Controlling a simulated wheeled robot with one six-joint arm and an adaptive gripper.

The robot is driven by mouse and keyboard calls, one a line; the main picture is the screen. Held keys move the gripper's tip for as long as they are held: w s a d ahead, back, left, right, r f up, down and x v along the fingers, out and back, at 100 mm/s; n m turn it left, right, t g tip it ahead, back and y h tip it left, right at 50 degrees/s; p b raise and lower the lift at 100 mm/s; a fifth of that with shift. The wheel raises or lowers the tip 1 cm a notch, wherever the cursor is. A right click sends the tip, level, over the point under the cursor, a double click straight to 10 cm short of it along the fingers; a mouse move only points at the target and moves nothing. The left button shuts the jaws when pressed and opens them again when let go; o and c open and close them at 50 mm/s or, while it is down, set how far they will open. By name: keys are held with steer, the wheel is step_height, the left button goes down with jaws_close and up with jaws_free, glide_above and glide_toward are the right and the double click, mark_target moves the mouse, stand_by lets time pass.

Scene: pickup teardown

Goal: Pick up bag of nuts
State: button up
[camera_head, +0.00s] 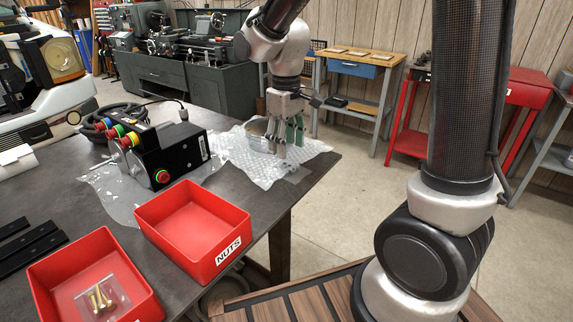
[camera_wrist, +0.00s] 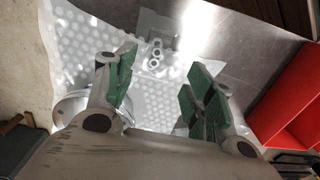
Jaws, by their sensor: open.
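The bag of nuts (camera_wrist: 157,55) shows in the wrist view as a small clear bag with a few silver nuts in a row. It lies on bubble wrap (camera_wrist: 85,45) near the bare grey tabletop. My gripper (camera_wrist: 155,88) is open, its green-padded fingers on either side below the bag in the picture, with nothing between them. In the head view my gripper (camera_head: 285,135) points down over the bubble wrap (camera_head: 235,155) near the table's far right edge. I cannot clearly make out the bag there. A red bin labelled NUTS (camera_head: 232,252) stands empty at the front of the table.
A second red bin (camera_head: 60,262) holds a bag of brass bolts (camera_head: 103,298). A black control box with coloured connectors (camera_head: 165,152) stands left of my gripper. A rounded metallic part (camera_head: 257,137) lies close beside the fingers. Black bars (camera_head: 35,245) lie at the left.

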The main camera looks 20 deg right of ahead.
mark_target(288, 163)
steer(key=f, duration=0.6)
steer(key=shift+w+d, duration=0.15)
steer(key=shift+d, duration=0.15)
steer(key=c, duration=1.1)
